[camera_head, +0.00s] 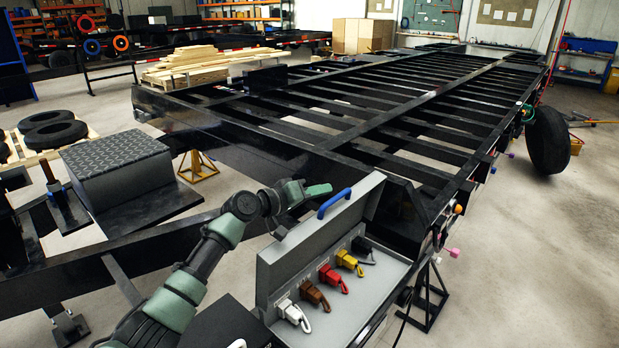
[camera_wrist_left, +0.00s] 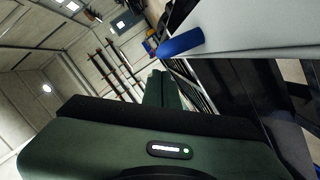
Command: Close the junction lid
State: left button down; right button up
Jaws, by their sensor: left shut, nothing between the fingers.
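The junction box (camera_head: 385,285) is a grey metal case with its lid (camera_head: 320,240) standing open. A blue handle (camera_head: 334,203) sits on the lid's upper edge. Inside are several connectors: white, brown, red, yellow and black. My left gripper (camera_head: 322,190) is shut and empty, just behind the lid near the blue handle. In the left wrist view its green fingers (camera_wrist_left: 158,88) point away, with the blue handle (camera_wrist_left: 181,43) to their right and the pale lid (camera_wrist_left: 250,30) beyond. Whether it touches the lid is unclear. My right gripper is out of view.
The black trailer frame (camera_head: 215,132) runs behind the box. A tread-plate box (camera_head: 115,165) stands on its front beams at left. Timber (camera_head: 205,65) and tyres (camera_head: 52,130) lie farther back. A black stand (camera_head: 428,300) is right of the box; the floor beyond (camera_head: 540,230) is clear.

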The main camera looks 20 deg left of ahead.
pick_arm(q)
jog(key=shift+s+d+f, duration=0.15)
jog(key=shift+d, duration=0.15)
jog(key=shift+f, duration=0.25)
jog(key=shift+d, duration=0.1)
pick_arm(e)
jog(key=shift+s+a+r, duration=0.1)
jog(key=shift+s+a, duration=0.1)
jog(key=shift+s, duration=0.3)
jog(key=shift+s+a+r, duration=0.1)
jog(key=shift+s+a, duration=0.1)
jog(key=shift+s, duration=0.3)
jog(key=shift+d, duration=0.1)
